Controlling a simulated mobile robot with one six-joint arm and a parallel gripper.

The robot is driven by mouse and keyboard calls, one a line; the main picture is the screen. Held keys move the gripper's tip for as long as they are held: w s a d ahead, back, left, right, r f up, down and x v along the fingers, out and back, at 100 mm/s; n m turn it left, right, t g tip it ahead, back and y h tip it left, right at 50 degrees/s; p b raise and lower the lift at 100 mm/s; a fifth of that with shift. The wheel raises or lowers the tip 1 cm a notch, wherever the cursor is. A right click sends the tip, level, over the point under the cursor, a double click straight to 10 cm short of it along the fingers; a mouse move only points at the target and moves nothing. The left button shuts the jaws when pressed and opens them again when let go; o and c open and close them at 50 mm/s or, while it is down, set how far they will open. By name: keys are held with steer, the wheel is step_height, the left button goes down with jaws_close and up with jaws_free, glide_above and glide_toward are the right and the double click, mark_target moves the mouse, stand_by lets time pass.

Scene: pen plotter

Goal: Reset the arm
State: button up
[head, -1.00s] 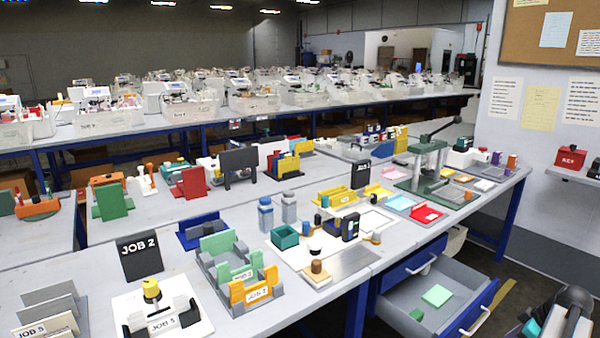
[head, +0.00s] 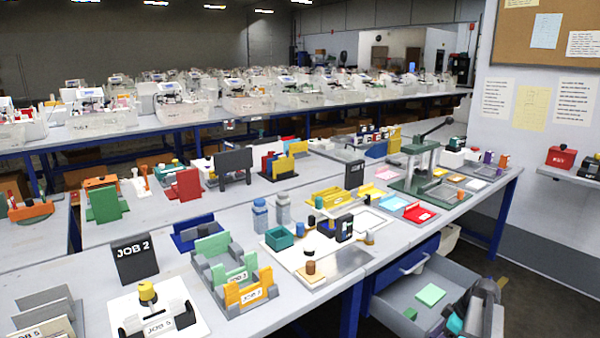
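My arm shows at the lower right in the head view, with my gripper (head: 480,312) over the right side of the open drawer. It is dark and grey, with a teal part near it. Its fingertips are not clear, so I cannot tell whether it is open or shut or whether it holds anything. The open drawer (head: 385,303) under the bench holds a light green square (head: 431,294) and a small green block (head: 410,314). My arm hides the drawer's right side.
The long grey bench (head: 330,282) runs across the view. A "JOB 2" sign (head: 134,259), a green and yellow card rack (head: 235,285), a teal box (head: 279,237) and a green press stand (head: 420,168) are on it. A shelf with a red box (head: 560,157) juts from the right wall.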

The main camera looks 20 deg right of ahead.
steer(key=w+a+f+n+g+p, duration=0.15)
steer(key=a+f, duration=0.35)
steer(key=a, duration=0.6)
steer(key=a+f+n+g+y, duration=0.15)
steer(key=a+f, duration=0.35)
steer(key=a, duration=0.5)
steer(key=a+f+n+g+p, duration=0.15)
steer(key=a+f, duration=0.35)
steer(key=a, duration=0.6)
steer(key=s+a+f+m+g+h, duration=0.1)
steer(key=s+a+f+m, duration=0.2)
steer(key=s, duration=0.4)
steer(key=s+a+f+m+g+h, duration=0.1)
steer(key=s+a+f+m+h, duration=0.1)
steer(key=s+a, duration=0.4)
steer(key=s+a+f+m+g+h, duration=0.2)
steer(key=s+a+f+m, duration=0.3)
steer(key=s, duration=0.2)
steer(key=shift+s+m+p, duration=0.35)
steer(key=shift+p, duration=0.05)
steer(key=shift+a, duration=0.1)
